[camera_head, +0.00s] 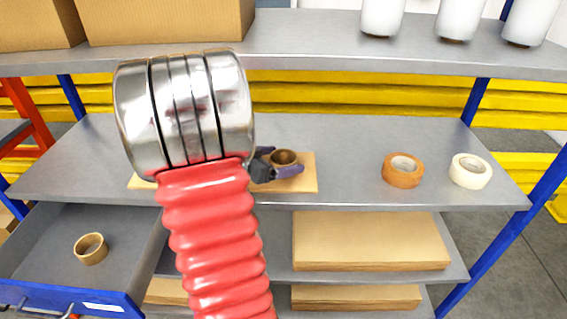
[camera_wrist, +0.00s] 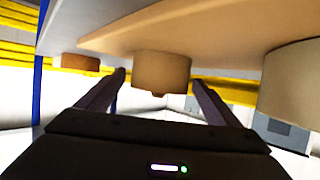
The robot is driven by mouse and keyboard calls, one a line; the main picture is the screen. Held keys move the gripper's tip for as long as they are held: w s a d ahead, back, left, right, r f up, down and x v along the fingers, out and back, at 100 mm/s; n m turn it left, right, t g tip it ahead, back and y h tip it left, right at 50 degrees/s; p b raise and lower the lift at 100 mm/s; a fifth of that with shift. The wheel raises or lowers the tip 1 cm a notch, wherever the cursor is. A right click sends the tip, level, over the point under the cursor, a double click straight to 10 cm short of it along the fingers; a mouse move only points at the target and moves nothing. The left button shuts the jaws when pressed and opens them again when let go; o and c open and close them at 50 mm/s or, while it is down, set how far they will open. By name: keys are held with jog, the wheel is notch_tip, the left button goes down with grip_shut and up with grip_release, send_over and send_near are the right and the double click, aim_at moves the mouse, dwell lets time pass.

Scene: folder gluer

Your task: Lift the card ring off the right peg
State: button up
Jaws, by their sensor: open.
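The card ring (camera_head: 284,157) is a brown cardboard ring at the right end of a flat wooden board (camera_head: 308,183) on the shelf. In the wrist view, which looks upside down, the card ring (camera_wrist: 161,71) sits against the board (camera_wrist: 200,22). A small nub, apparently the right peg's tip, shows past its free end. My gripper (camera_head: 284,164) is open, its dark fingers on either side of the ring. In the wrist view my gripper (camera_wrist: 160,77) shows gaps between fingers and ring. A larger-looking tan ring (camera_wrist: 295,85) stands nearby; my arm hides that area in the head view.
Brown tape (camera_head: 403,170) and cream tape (camera_head: 471,171) lie on the shelf to the right. Another card ring (camera_head: 91,249) lies in the open blue drawer (camera_head: 60,290) at lower left. An upper shelf (camera_head: 330,50) carries boxes and white rolls. Shelf between board and tape is clear.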

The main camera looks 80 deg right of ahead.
jog(key=shift+s+d+f, duration=0.1)
jog(key=shift+d, duration=0.05)
jog(key=shift+c, duration=0.6)
jog(key=c, duration=1)
notch_tip(320, 180, up, 10)
jog(key=shift+r, duration=0.1)
dwell(0.6)
